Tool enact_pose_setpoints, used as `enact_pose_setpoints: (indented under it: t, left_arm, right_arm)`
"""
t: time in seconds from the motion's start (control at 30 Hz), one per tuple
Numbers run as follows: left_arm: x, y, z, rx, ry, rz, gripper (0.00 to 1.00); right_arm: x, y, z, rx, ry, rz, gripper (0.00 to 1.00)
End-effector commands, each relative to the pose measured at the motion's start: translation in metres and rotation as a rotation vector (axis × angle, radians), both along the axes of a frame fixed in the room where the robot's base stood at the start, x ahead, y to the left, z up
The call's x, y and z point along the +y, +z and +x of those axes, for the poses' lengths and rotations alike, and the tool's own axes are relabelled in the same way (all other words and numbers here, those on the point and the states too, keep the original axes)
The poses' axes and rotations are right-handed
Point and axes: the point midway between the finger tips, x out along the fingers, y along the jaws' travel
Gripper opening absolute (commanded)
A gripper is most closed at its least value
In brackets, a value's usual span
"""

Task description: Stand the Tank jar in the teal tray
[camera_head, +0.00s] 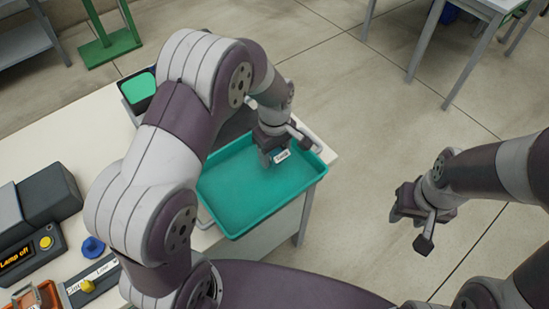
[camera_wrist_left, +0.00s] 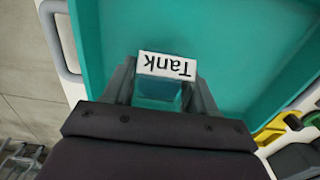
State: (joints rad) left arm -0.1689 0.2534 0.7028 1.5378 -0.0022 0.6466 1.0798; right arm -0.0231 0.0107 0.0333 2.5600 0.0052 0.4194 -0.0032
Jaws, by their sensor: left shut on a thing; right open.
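The teal tray (camera_head: 240,205) lies at the table's right end, and its floor also fills much of the left wrist view (camera_wrist_left: 225,35). My left gripper (camera_head: 276,155) is over the far part of the tray. It is shut on the Tank jar (camera_head: 281,157). In the left wrist view the jar (camera_wrist_left: 160,92) sits between the fingers, its white label reading "Tank" upside down. The gripper hides most of the jar, and I cannot tell whether its base touches the tray floor. My right gripper (camera_head: 411,222) is open and empty, off the table to the right.
A grey device with a "Lamp off" display (camera_head: 30,250) stands at the left. A blue knob (camera_head: 93,247) and a yellow knob (camera_head: 87,286) are near it. A dark container with a green top (camera_head: 139,88) stands behind my left arm. The tray's near half is empty.

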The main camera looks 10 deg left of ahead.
Motion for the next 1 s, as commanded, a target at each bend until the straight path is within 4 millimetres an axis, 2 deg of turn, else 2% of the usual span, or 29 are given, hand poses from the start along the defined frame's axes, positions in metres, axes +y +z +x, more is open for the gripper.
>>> enact_pose_setpoints:
  t: [0.1, 0.17, 0.5, 0.53, 0.6, 0.87, 1.0]
  left_arm:
    - [0.0, -0.023, -0.001, 0.005, -0.001, 0.001, 0.24]
    - [0.0, -0.031, -0.001, 0.004, -0.001, 0.0, 0.24]
    - [0.0, -0.036, -0.001, 0.001, -0.001, 0.0, 0.24]
    - [0.0, -0.036, -0.001, 0.001, -0.001, 0.0, 0.64]
    - [-0.001, -0.035, -0.001, 0.001, -0.001, 0.0, 0.83]
    - [-0.001, -0.035, -0.001, 0.001, -0.001, 0.001, 0.83]
    - [-0.001, -0.018, 0.0, -0.004, -0.001, 0.0, 0.83]
  right_arm:
    - [0.0, 0.0, 0.0, 0.0, 0.0, 0.0, 0.43]
    - [0.0, 0.0, 0.0, 0.0, 0.0, 0.0, 0.43]
    - [0.0, -0.002, 0.0, 0.0, 0.0, 0.0, 0.43]
    - [0.0, -0.002, 0.0, 0.0, 0.0, 0.0, 0.43]
    - [0.0, -0.001, 0.0, 0.0, 0.0, 0.0, 0.43]
    - [0.0, -0.001, 0.0, 0.0, 0.0, 0.0, 0.43]
    - [0.0, 0.0, 0.0, 0.0, 0.0, 0.0, 0.43]
